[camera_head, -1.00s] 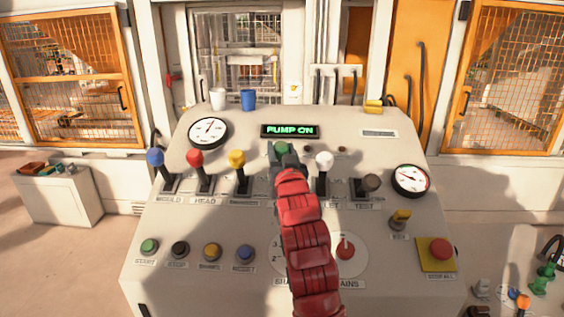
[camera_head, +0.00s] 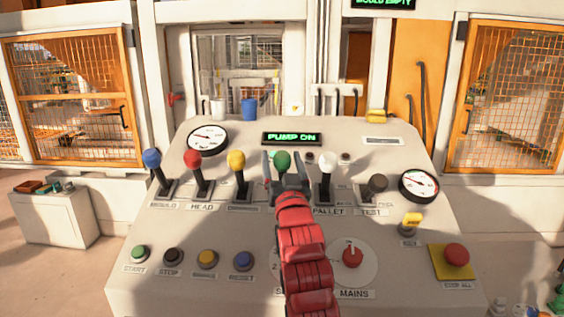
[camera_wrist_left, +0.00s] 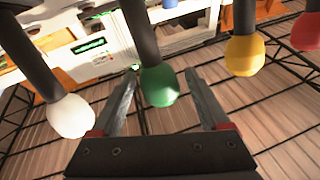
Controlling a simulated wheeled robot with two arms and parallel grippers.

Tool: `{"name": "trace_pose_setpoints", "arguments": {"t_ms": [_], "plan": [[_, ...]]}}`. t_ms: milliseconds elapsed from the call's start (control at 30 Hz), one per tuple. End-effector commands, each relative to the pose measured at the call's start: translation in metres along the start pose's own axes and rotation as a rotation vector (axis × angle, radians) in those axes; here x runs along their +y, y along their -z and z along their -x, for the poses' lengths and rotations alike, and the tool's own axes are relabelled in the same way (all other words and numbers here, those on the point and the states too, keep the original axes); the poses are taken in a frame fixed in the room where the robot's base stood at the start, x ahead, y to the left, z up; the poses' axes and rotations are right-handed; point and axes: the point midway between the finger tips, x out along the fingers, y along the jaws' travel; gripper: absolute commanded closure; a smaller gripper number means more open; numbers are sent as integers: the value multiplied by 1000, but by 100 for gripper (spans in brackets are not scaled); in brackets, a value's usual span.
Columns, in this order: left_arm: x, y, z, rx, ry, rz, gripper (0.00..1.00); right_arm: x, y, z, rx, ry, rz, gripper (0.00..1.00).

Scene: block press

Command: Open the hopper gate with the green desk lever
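The green desk lever (camera_head: 283,161) stands in the middle of the lever row, its round knob about level with the yellow and white knobs beside it. My left gripper (camera_head: 284,165) is open, with one finger on each side of the green knob. In the left wrist view the green knob (camera_wrist_left: 160,86) is between the fingertips (camera_wrist_left: 161,80), with gaps to both fingers. The wrist and red arm hide the lever's label. The hopper gate cannot be made out. My right gripper is not in view.
The yellow lever (camera_head: 236,160) and white lever (camera_head: 326,162) flank the gripper closely. Blue (camera_head: 152,158) and red (camera_head: 192,159) levers stand left, a dark lever (camera_head: 376,184) right. A lit display (camera_head: 292,138) behind reads PUMP ON. Push buttons and a red MAINS knob (camera_head: 352,257) lie in front.

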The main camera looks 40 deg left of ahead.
Motion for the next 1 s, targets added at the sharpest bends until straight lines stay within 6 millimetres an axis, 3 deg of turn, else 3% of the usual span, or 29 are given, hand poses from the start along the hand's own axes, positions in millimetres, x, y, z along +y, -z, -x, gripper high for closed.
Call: {"name": "trace_pose_setpoints", "arguments": {"t_ms": [367,467,767,1000], "plan": [[0,-1,6,0,0,0,19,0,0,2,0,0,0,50],[1,-2,21,1,0,2,19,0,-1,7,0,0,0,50],[2,-2,91,5,-4,2,19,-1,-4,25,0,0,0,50],[3,-9,124,5,-1,4,19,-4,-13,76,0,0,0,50]]}}
